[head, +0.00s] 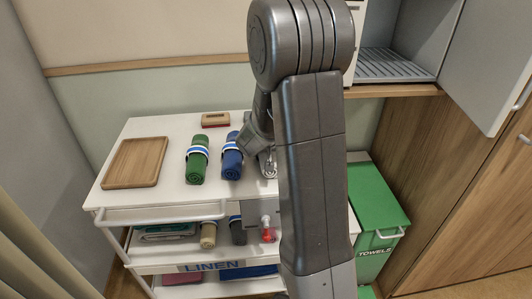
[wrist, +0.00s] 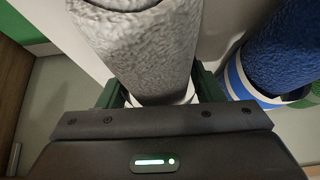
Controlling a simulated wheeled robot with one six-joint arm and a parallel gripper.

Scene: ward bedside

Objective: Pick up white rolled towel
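The white rolled towel (wrist: 150,50) fills the upper middle of the wrist view, light grey and rough, with its rolled end at the top edge. A pale band shows at its lower end, close to my gripper's body. My gripper (wrist: 160,88) has one dark green finger on each side of the towel. Both fingers look very near its sides; I cannot tell whether they press on it. In the head view my arm hides most of this spot, and only a small pale patch shows beside the arm.
A blue rolled towel (head: 232,158) lies just left of my arm; it also shows in the wrist view (wrist: 285,55). A green rolled towel (head: 197,162) and a wooden tray (head: 135,163) lie further left on the white cart (head: 112,200). A green bin (head: 376,205) stands right.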

